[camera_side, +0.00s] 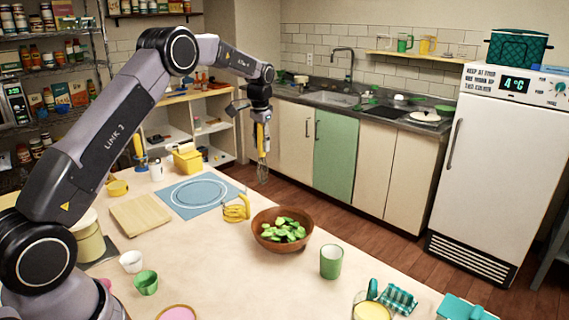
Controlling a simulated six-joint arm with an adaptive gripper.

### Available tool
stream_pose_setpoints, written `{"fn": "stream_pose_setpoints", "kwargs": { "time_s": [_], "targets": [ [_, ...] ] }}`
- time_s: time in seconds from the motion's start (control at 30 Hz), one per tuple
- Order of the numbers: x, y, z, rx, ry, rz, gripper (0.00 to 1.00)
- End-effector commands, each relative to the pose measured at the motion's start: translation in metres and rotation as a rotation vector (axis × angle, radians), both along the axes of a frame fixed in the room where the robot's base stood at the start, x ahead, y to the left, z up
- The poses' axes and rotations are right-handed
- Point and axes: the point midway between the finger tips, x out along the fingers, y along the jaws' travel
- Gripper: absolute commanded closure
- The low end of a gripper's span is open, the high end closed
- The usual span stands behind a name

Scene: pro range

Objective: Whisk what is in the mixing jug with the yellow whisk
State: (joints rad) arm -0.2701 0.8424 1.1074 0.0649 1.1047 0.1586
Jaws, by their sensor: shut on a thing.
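The yellow whisk (261,140) hangs upright from my gripper (262,119), with its wire head (262,173) pointing down. My gripper is shut on the yellow handle. The whisk is held in the air, above and behind the wooden bowl in the picture, clear of any container. A container with pale yellow contents (372,311), which looks like the mixing jug, stands at the bottom edge of the view and is partly cut off. A green part shows at its top, but I cannot tell whether it belongs to it.
A wooden bowl (264,240) of green pieces and a green cup (331,262) stand between the whisk and the container. A teal checked cloth (398,298) lies beside the container. A yellow object (237,209) sits near the blue mat (181,204). The front middle of the table is clear.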

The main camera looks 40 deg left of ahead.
Motion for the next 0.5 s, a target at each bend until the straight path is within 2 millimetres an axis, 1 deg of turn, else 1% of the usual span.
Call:
{"fn": "stream_pose_setpoints", "kwargs": {
  "time_s": [0.03,0.1,0.2,0.33,0.4,0.5],
  "targets": [
    [-0.006,0.025,0.005,0.01,-0.005,0.008,1.0],
    [-0.014,0.051,0.009,0.022,-0.006,0.006,1.0],
    [-0.023,0.079,0.014,0.035,-0.007,0.006,1.0],
    [-0.031,0.1,0.017,0.046,-0.007,0.003,1.0],
    [-0.033,0.105,0.017,0.049,-0.007,0.003,1.0],
    [-0.034,0.107,0.015,0.049,-0.006,0.002,1.0]
  ]
}}
